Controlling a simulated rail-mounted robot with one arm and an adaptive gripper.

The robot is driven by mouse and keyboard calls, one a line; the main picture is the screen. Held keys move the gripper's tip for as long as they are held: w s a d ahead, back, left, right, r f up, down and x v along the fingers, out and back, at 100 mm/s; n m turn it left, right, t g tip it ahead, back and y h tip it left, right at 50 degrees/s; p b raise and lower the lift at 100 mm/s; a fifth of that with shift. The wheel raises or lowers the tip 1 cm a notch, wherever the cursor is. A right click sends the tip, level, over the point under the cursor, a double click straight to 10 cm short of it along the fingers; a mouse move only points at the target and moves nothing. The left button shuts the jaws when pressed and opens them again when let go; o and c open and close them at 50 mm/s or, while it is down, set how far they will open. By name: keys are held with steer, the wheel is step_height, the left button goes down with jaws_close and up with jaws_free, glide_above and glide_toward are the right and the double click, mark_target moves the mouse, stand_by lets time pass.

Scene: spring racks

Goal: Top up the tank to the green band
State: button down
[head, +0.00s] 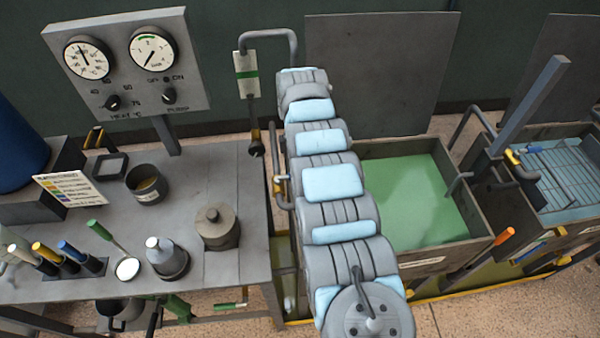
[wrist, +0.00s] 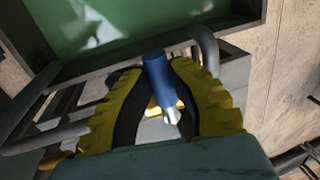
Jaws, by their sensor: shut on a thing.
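The tank (head: 445,262) is an open dark-walled box holding green liquid (head: 415,205), to the right of my arm in the head view. A white strip with a green band (head: 246,74) hangs beside a grey pipe near the gauge panel. In the wrist view my gripper (wrist: 158,72) has yellow-padded fingers closed around a blue handle (wrist: 157,78) with a pale metal end. The green liquid shows beyond the fingers. The head view does not show my gripper; my arm hides that area. I cannot tell what the handle is fixed to.
A grey bench (head: 100,215) at left carries a dark cup (head: 148,184), a weight-like pot (head: 217,227), a flask (head: 166,258) and a ladle (head: 126,267). The gauge panel (head: 125,60) stands behind. A second tank (head: 570,215) is at right. Pipes (wrist: 205,48) crowd the gripper.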

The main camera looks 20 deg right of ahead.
steer(key=shift+f, duration=0.1)
steer(key=c, duration=0.9)
jaws_free()
step_height(320, 180, up, 10)
steer(key=shift+r, duration=0.1)
